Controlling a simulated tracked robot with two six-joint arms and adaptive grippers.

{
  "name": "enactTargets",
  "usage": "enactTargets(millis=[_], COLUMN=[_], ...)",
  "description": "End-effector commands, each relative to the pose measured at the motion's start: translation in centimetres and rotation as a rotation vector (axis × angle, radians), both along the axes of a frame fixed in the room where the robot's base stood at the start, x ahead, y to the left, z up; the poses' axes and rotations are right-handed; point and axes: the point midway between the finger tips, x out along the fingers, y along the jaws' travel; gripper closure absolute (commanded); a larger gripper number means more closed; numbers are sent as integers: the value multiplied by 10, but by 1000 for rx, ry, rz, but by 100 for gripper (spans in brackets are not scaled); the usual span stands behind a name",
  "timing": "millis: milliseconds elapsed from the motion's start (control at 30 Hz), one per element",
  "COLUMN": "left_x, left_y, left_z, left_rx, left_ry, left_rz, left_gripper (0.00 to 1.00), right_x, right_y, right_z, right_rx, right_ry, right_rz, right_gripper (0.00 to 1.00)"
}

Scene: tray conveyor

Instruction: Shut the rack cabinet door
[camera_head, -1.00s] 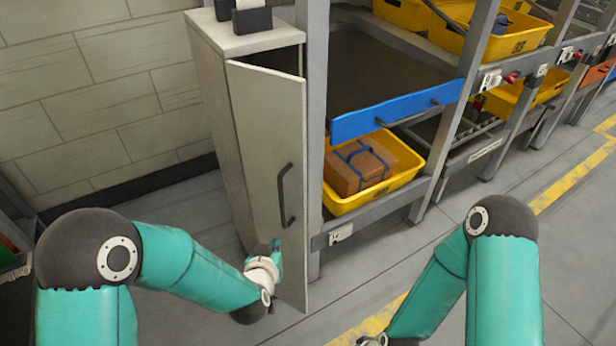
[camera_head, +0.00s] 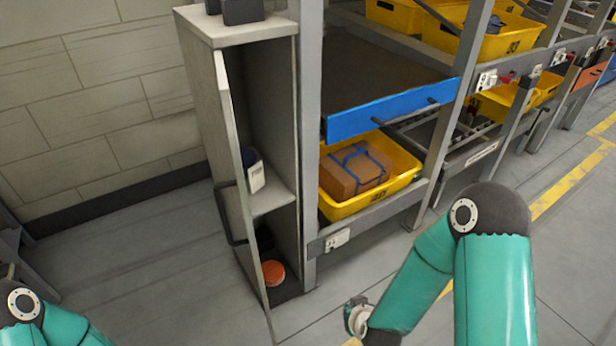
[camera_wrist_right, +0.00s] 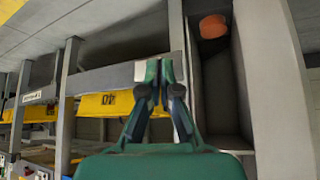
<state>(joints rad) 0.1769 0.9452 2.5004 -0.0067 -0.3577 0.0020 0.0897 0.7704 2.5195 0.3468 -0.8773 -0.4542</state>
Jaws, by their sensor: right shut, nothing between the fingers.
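The grey rack cabinet (camera_head: 235,33) stands against the rack's left end. Its door (camera_head: 232,150) is open and swung out toward me, so the inside shows. The dark bar handle (camera_head: 231,225) is on the door's left face. In the right wrist view the door (camera_wrist_right: 278,85) fills the right side, beside the open cabinet interior (camera_wrist_right: 218,95). My right gripper (camera_wrist_right: 159,66) is shut and empty, apart from the door and left of the cabinet opening in that view. In the head view only my right wrist shows, low and right of the cabinet. My left gripper is out of view.
Inside the cabinet are a white-and-dark item (camera_head: 255,172) on the shelf (camera_head: 268,200) and an orange item (camera_head: 273,272) at the bottom. Right of it, the rack holds a yellow tray (camera_head: 345,208) with a strapped box (camera_head: 355,172). Floor (camera_head: 120,270) left of the door is clear.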

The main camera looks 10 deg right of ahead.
Motion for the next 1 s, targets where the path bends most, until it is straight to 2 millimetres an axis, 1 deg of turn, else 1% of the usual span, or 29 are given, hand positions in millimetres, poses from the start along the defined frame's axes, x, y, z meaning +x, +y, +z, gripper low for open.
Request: enactTargets(millis=[33, 67, 100, 167, 200, 267, 300, 333, 400, 500, 600, 700, 867, 1000], left_x=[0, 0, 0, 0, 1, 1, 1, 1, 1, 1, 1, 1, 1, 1], left_y=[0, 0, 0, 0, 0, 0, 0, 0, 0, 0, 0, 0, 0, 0], left_z=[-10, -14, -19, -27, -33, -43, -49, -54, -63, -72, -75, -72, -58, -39], left_rx=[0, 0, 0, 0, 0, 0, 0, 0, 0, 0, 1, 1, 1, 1], left_ry=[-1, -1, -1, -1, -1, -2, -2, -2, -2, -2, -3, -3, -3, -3], left_rz=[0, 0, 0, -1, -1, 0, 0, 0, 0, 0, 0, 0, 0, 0], left_gripper=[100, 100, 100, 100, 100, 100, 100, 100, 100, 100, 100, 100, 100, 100], right_x=[20, 30, 41, 55, 61, 66, 65, 62, 55, 43, 35, 35, 43, 56], right_y=[-5, -7, -10, -11, -9, -3, 3, 8, 24, 48, 64, 72, 71, 69], right_z=[23, 39, 62, 100, 129, 172, 199, 217, 251, 287, 305, 309, 313, 314], right_rx=[-59, -94, -137, -197, -229, -256, -256, -247, -201, -133, -96, -86, -91, -92], right_ry=[-99, -153, -227, -344, -427, -549, -624, -675, -770, -870, -920, -929, -928, -924], right_rz=[-5, -11, -21, -39, -53, -78, -94, -103, -107, -73, -45, -29, -29, -28], right_gripper=[100, 100, 100, 100, 100, 100, 100, 100, 100, 100, 100, 100, 100, 100])
